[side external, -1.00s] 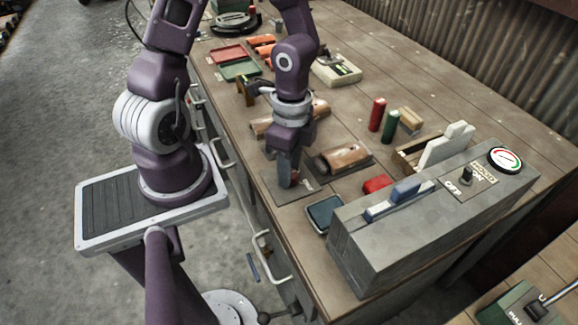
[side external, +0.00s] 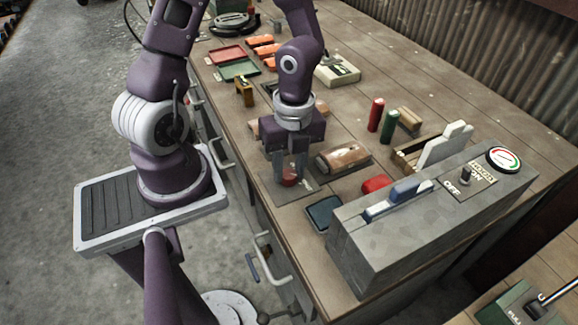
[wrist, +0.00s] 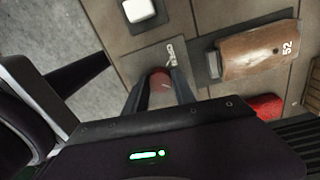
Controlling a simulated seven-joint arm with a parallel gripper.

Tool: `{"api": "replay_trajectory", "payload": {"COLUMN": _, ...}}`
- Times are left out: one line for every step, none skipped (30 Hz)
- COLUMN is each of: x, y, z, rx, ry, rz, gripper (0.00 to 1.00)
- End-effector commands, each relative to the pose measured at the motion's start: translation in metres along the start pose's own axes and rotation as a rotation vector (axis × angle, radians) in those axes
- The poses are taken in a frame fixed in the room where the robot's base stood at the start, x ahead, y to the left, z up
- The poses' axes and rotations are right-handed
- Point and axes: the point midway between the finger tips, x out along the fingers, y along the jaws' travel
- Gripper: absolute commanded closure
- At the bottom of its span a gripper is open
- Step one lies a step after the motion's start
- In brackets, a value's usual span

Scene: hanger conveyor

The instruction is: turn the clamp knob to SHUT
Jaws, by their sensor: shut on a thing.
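The clamp knob (side external: 289,181) is red and stands on a grey plate (side external: 273,192) near the front edge of the workbench. My gripper (side external: 290,176) points down over the plate, with its two fingers shut on the knob from both sides. In the wrist view the round red knob (wrist: 160,80) shows between the fingertips (wrist: 159,92). White lettering (wrist: 171,52) is on the plate beside it, too small to read surely. The fingers hide part of the knob, so its exact setting cannot be told.
A brown block marked 52 (wrist: 258,52) lies right of the plate. Red (side external: 376,114) and green (side external: 390,124) cylinders stand behind.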

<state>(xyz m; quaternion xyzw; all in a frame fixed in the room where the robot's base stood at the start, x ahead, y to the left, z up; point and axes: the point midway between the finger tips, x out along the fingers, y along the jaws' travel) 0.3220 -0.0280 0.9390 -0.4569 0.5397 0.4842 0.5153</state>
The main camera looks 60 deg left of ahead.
Motion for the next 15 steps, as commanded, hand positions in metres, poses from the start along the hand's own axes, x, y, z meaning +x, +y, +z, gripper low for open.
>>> {"api": "replay_trajectory", "payload": {"x": 0.0, "y": -0.0004, "z": 0.0007, "rx": 0.018, "ry": -0.003, "rz": 0.0, "gripper": 1.0}}
{"api": "replay_trajectory", "payload": {"x": 0.0, "y": -0.0004, "z": 0.0006, "rx": 0.029, "ry": -0.004, "rz": 0.0, "gripper": 1.0}}
{"api": "replay_trajectory", "payload": {"x": 0.0, "y": -0.0004, "z": 0.0006, "rx": 0.043, "ry": -0.004, "rz": 0.0, "gripper": 1.0}}
{"api": "replay_trajectory", "payload": {"x": 0.0, "y": -0.0004, "z": 0.0006, "rx": 0.051, "ry": -0.005, "rz": 0.0, "gripper": 1.0}}
{"api": "replay_trajectory", "payload": {"x": 0.0, "y": -0.0004, "z": 0.0006, "rx": 0.059, "ry": -0.005, "rz": 0.0, "gripper": 1.0}}
{"api": "replay_trajectory", "payload": {"x": 0.0, "y": -0.0004, "z": 0.0006, "rx": 0.069, "ry": -0.006, "rz": 0.0, "gripper": 1.0}}
{"api": "replay_trajectory", "payload": {"x": 0.0, "y": -0.0005, "z": 0.0006, "rx": 0.075, "ry": -0.006, "rz": 0.0, "gripper": 1.0}}
{"api": "replay_trajectory", "payload": {"x": 0.0, "y": -0.0005, "z": 0.0005, "rx": 0.08, "ry": -0.006, "rz": 0.0, "gripper": 1.0}}
{"api": "replay_trajectory", "payload": {"x": 0.0, "y": -0.0005, "z": 0.0005, "rx": 0.085, "ry": -0.006, "rz": 0.0, "gripper": 1.0}}
{"api": "replay_trajectory", "payload": {"x": 0.0, "y": -0.0005, "z": 0.0005, "rx": 0.088, "ry": -0.007, "rz": 0.0, "gripper": 1.0}}
{"api": "replay_trajectory", "payload": {"x": 0.0, "y": -0.0005, "z": 0.0005, "rx": 0.091, "ry": -0.007, "rz": 0.0, "gripper": 1.0}}
{"api": "replay_trajectory", "payload": {"x": 0.0, "y": -0.0005, "z": 0.0005, "rx": 0.094, "ry": -0.007, "rz": 0.0, "gripper": 1.0}}
{"api": "replay_trajectory", "payload": {"x": 0.0, "y": -0.0005, "z": 0.0005, "rx": 0.095, "ry": -0.007, "rz": 0.0, "gripper": 1.0}}
{"api": "replay_trajectory", "payload": {"x": 0.0, "y": -0.0005, "z": 0.0005, "rx": 0.096, "ry": -0.007, "rz": 0.0, "gripper": 1.0}}
{"api": "replay_trajectory", "payload": {"x": 0.0, "y": -0.0005, "z": 0.0005, "rx": 0.097, "ry": -0.007, "rz": 0.0, "gripper": 1.0}}
